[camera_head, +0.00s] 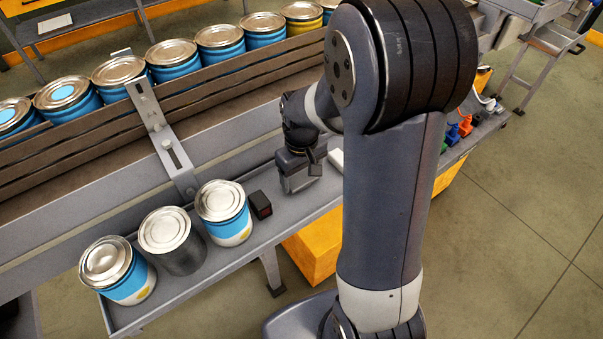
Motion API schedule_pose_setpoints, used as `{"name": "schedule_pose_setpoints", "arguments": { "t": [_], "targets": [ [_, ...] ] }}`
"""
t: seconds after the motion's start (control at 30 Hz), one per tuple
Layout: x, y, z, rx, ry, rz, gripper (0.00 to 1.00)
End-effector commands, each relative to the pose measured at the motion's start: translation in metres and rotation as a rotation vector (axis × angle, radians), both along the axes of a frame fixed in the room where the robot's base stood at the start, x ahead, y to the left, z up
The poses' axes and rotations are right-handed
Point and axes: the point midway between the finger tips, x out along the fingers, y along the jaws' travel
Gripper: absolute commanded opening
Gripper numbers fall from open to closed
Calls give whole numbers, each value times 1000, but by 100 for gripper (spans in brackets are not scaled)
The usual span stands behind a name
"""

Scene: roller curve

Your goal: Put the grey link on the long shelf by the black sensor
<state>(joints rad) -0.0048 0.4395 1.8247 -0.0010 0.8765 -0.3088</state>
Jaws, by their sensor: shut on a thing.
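The black sensor (260,205) is a small dark block with a reddish face. It stands on the long grey shelf (240,256), just right of a blue and white can. My gripper (299,175) is low over the shelf, to the right of the sensor and a little farther back, with a gap between them. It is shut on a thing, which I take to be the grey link. The link's outline cannot be told apart clearly from the grey jaws at this size. I cannot tell whether it touches the shelf.
Three cans (171,240) stand on the shelf left of the sensor. A conveyor (200,100) with a row of blue cans runs behind. A white item (336,158) lies right of the gripper. Coloured pieces (465,125) lie farther right. A yellow box (315,247) is below the shelf.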

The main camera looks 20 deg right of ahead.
Motion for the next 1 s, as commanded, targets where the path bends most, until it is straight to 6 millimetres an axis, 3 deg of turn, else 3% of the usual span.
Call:
{"name": "schedule_pose_setpoints", "arguments": {
  "t": [0.23, 0.27, 0.5, 0.87, 1.0],
  "targets": [
    [0, 0, -5, 0, 0, 0, 51],
    [0, 0, -3, 0, 0, 0, 76],
    [0, 0, -3, 0, 0, 0, 96],
    [1, 0, 5, 0, -2, 0, 96],
    [1, 0, 28, 0, -6, 0, 96]
  ]
}}
